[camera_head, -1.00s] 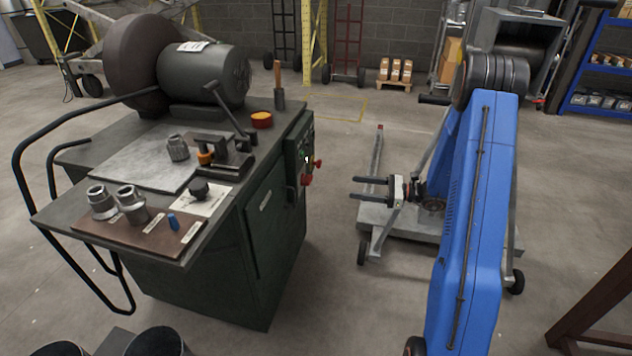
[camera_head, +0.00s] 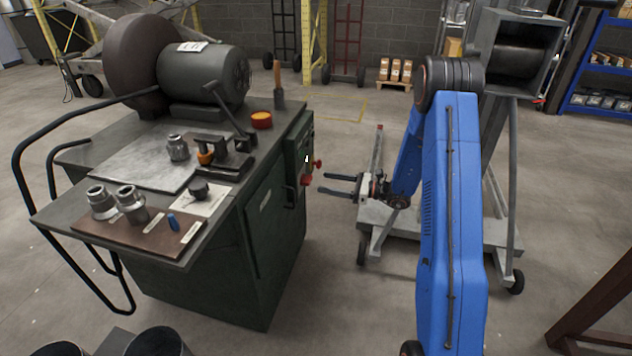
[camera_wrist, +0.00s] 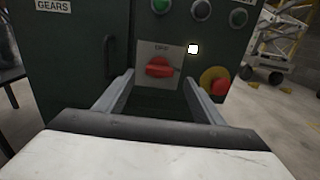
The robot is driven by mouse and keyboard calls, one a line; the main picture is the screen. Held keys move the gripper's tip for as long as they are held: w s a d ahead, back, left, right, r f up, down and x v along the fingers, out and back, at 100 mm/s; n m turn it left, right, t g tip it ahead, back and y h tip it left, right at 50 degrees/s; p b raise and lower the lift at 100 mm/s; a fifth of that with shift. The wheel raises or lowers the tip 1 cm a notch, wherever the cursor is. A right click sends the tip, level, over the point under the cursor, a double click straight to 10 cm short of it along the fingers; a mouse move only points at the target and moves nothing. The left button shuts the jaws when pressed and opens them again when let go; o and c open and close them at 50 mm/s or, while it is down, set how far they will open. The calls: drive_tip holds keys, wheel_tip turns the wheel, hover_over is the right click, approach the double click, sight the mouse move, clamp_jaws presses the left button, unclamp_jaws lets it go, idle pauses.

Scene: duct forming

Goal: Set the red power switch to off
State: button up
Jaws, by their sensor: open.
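The red power switch (camera_wrist: 159,67) is a red knob on a pale plate (camera_wrist: 160,50) on the dark green cabinet's side. In the wrist view it shows between my two fingers, beyond their tips. The plate has lettering above the knob that seems to read OFF. In the head view the red knob (camera_head: 306,180) sits on the cabinet's right side. My gripper (camera_head: 321,183) is open and empty, with its fingers pointing left at the panel and a small gap apparent. I cannot tell the knob's exact setting.
A red button on a yellow base (camera_wrist: 215,82) is right of the switch plate. Green (camera_wrist: 160,5) and white (camera_wrist: 201,9) round buttons sit above. A dark handle (camera_wrist: 107,60) is to the left. A grey cart (camera_head: 440,228) stands behind my arm.

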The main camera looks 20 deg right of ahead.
sight(311, 179)
drive_tip(key=shift+x, duration=2.65)
drive_tip(key=c, duration=1)
drive_tip(key=shift+c, duration=0.2)
